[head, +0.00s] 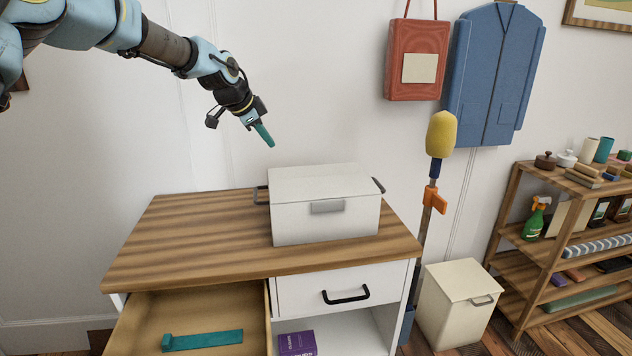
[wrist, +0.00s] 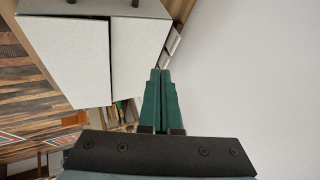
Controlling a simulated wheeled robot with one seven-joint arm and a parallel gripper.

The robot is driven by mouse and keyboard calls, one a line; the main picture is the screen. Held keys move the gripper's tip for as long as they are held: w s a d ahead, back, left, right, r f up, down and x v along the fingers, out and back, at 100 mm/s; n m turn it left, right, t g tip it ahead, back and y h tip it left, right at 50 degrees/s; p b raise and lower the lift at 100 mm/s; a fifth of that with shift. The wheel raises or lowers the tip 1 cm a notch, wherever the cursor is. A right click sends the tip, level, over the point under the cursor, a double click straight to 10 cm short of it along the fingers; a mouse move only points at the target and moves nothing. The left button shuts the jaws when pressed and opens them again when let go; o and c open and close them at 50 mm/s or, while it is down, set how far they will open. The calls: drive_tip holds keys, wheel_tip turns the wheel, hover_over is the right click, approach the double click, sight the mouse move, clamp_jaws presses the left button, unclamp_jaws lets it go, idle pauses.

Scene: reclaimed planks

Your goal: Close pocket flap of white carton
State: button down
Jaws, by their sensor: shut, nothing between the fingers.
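A white carton (head: 325,217) stands upright on the wooden top of the cabinet. Its lid lies flat over it, with a thin seam below. A grey flap-like tab (head: 327,206) hangs flat against its front, and dark handles stick out at its ends. My gripper (head: 268,142) is in the air to the upper left of the carton, apart from it, with its teal fingers together and empty, pointing down and right. In the wrist view, the shut fingers (wrist: 159,80) point toward a white box form (wrist: 88,60), probably this carton, crossed by a dark seam.
The cabinet top (head: 175,232) is clear left of the carton. An open drawer (head: 255,300) below holds a teal bar (head: 203,341). A yellow-headed mop (head: 440,135) stands right of the cabinet. Another white lidded box (head: 455,310) is on the floor near a shelf (head: 520,215).

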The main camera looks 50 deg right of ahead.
drive_tip(key=s+r+m+g+b, duration=0.2)
drive_tip(key=s+r+g, duration=0.1)
drive_tip(key=s+g, duration=0.4)
drive_tip(key=t+p, duration=0.1)
drive_tip(key=p, duration=0.2)
hover_over(327, 177)
drive_tip(key=w+a, duration=0.1)
drive_tip(key=a, duration=0.1)
drive_tip(key=f, duration=0.6)
drive_tip(key=shift+a+f, duration=0.2)
drive_tip(key=shift+f, duration=0.15)
drive_tip(key=f, duration=0.1)
drive_tip(key=f+p, duration=0.1)
drive_tip(key=f, duration=0.1)
drive_tip(key=shift+w, duration=0.3)
drive_tip(key=shift+f, duration=0.4)
